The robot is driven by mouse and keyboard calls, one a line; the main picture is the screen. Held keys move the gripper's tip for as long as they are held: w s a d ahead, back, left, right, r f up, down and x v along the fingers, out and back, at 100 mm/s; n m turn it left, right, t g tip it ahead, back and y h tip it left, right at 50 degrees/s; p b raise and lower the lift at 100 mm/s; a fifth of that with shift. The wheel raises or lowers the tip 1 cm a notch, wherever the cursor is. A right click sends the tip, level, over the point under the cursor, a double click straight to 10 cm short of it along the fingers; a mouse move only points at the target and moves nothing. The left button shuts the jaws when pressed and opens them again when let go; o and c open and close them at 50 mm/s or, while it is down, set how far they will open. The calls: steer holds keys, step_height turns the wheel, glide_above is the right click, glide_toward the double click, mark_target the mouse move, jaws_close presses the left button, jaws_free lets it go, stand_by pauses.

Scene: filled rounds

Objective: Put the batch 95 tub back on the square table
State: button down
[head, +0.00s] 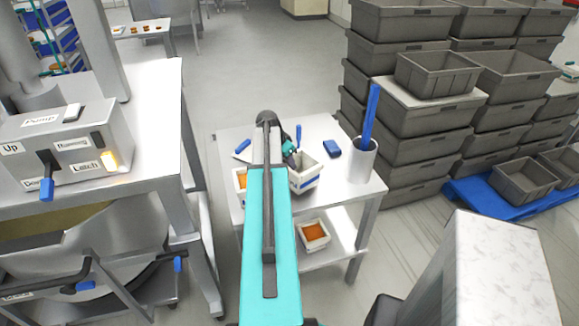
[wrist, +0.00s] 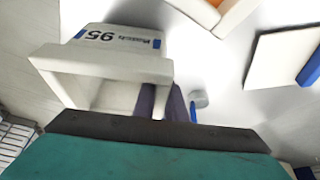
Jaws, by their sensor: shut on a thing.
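The batch 95 tub (head: 305,173), white with a blue label band, is at the square table (head: 345,192) in the head view. Its "95" label (wrist: 110,40) shows upside down in the wrist view. My gripper (wrist: 162,100) is shut on the tub's wall; in the head view it (head: 291,152) is partly hidden behind my arm. The tub looks empty in the part that shows. I cannot tell whether its base touches the table top.
Another white tub (head: 238,190) with orange contents stands at the table's left, partly behind my arm. A blue block (head: 332,149) and a grey cup (head: 361,165) holding a blue stick stand right. An orange-filled tub (head: 314,235) sits on the lower shelf. Grey crates (head: 408,150) rise behind.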

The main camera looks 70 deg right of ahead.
steer(key=shift+f, duration=1)
steer(key=shift+f, duration=0.15)
steer(key=c, duration=1.8)
jaws_free()
steer(key=shift+r, duration=0.25)
steer(key=shift+b+v, duration=1.25)
steer(key=shift+v, duration=4.65)
steer(key=shift+s, duration=0.1)
